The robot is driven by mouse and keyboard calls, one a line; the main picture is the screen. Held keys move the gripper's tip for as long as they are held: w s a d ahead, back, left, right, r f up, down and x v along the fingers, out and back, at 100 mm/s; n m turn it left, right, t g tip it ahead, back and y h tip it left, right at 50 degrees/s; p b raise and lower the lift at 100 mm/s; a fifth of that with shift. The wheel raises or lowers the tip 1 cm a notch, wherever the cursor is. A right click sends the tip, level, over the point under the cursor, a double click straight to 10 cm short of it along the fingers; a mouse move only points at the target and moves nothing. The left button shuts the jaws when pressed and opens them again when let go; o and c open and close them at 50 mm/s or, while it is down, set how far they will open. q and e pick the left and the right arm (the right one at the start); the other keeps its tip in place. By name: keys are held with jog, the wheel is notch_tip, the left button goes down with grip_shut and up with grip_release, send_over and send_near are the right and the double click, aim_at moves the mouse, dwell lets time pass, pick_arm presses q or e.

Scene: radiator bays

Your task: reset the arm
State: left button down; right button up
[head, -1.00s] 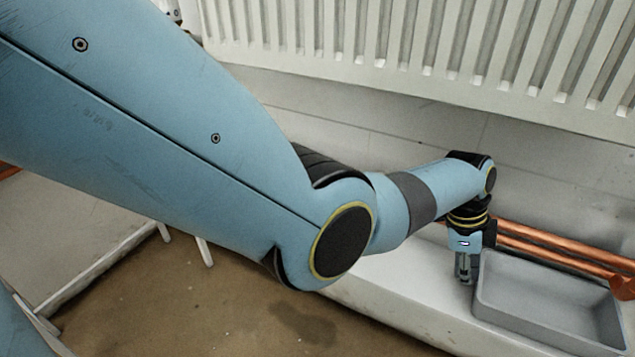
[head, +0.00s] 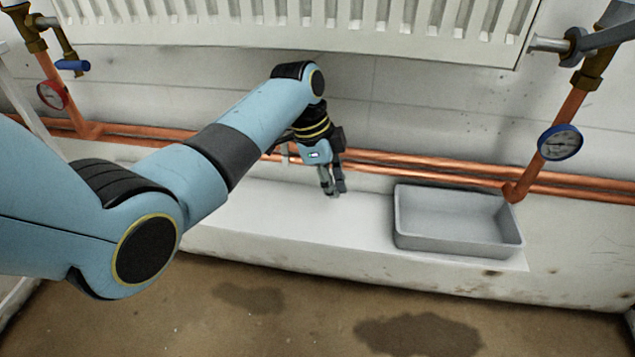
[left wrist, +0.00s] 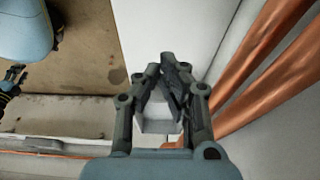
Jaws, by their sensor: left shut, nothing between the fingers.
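My left arm reaches in from the left in the head view. Its gripper (head: 334,190) points down over the white ledge (head: 290,218), left of the grey tray and in front of the copper pipes. Its fingers are shut and hold nothing. The fingertips also show close together in the left wrist view (left wrist: 166,64). A pale box-like shape (left wrist: 158,120) shows behind the fingers there; I cannot tell what it is.
The empty grey tray (head: 455,245) stands on the ledge. Copper pipes (head: 420,166) run along the wall beneath the radiator (head: 300,30). A blue-rimmed gauge (head: 560,142) and a red gauge (head: 52,95) flank the bay. The stained floor (head: 300,310) is clear in front.

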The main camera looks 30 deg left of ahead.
pick_arm(q)
jog(key=s+a+f+n+y+p, duration=0.1)
jog(key=s+a+f+n+p, duration=0.2)
jog(key=s, duration=1.5)
jog(key=s+a+f+n+y+p, duration=0.1)
jog(key=s+a+f+n+p, duration=0.3)
jog(key=s+f, duration=0.7)
jog(key=s+a+f+n+y+p, duration=0.2)
jog(key=s+f+n, duration=0.5)
jog(key=s, duration=1.8)
jog(key=shift+s+a+f+g+p, duration=0.15)
jog(key=shift+a+f+g+p, duration=0.15)
jog(key=shift+a+p, duration=0.55)
pick_arm(e)
notch_tip(320, 180, up, 8)
jog(key=s+a, duration=0.2)
jog(key=shift+s+a, duration=0.2)
jog(key=shift+s, duration=0.05)
pick_arm(q)
jog(key=shift+a+n, duration=0.15)
jog(key=shift+n, duration=0.15)
pick_arm(e)
jog(key=shift+w, duration=0.1)
